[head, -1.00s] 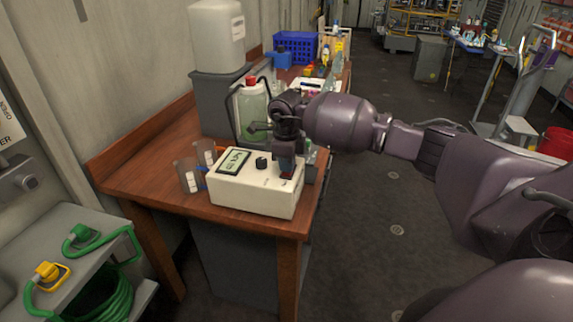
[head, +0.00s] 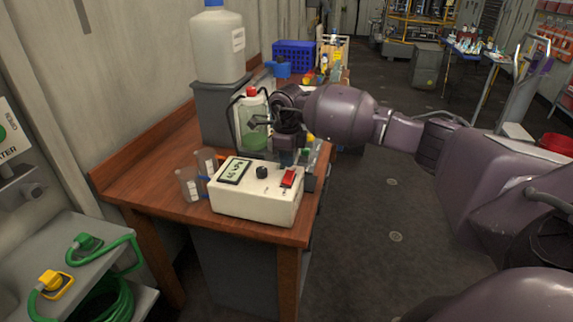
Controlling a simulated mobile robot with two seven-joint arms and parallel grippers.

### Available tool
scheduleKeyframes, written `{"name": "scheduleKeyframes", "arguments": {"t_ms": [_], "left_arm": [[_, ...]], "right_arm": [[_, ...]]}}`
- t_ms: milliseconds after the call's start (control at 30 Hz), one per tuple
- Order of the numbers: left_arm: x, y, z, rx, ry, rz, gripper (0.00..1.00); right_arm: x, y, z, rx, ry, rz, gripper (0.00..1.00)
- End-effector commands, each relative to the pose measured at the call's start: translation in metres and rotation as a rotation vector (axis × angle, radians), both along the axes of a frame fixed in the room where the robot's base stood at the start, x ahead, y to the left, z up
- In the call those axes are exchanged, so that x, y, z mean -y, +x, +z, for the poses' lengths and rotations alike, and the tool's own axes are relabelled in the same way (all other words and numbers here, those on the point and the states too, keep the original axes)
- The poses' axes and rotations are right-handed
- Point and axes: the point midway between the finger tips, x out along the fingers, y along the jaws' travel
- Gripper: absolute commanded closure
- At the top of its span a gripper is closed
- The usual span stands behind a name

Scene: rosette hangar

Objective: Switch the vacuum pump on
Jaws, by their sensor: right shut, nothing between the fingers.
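The vacuum pump (head: 255,203) is a cream box on the near end of a wooden bench. Its top has a display (head: 235,171), a black knob (head: 262,172) and a red rocker switch (head: 289,178) near the right edge. Which way the rocker is tipped is too small to tell. My right gripper (head: 288,163) is shut and empty, pointing down just behind the switch and apart from it. The switch is in plain sight. My left gripper is not in view.
Two clear beakers (head: 188,184) stand left of the pump. Behind it are a red-capped bottle with green liquid (head: 252,120) and a large white canister (head: 218,47) on a grey block. A grey shelf with green hose (head: 105,300) is at lower left.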

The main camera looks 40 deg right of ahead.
Motion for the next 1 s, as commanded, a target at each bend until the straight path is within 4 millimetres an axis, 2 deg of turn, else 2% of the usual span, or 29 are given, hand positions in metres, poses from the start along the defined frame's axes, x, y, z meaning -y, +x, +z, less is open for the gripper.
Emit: {"name": "scheduleKeyframes", "arguments": {"t_ms": [33, 200, 500, 700, 1000], "left_arm": [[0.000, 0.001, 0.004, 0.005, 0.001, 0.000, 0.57], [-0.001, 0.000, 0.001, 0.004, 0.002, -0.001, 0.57], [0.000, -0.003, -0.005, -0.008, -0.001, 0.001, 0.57], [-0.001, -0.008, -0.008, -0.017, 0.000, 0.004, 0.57], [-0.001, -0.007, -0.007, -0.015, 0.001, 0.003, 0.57]], "right_arm": [[0.000, 0.000, 0.015, 0.006, -0.001, 0.000, 1.00], [-0.004, -0.004, 0.045, 0.003, -0.001, 0.001, 1.00], [-0.009, -0.008, 0.089, 0.001, 0.000, 0.000, 1.00], [-0.010, -0.009, 0.099, 0.000, 0.000, 0.000, 1.00], [-0.010, -0.009, 0.100, 0.000, 0.000, 0.000, 1.00]]}}
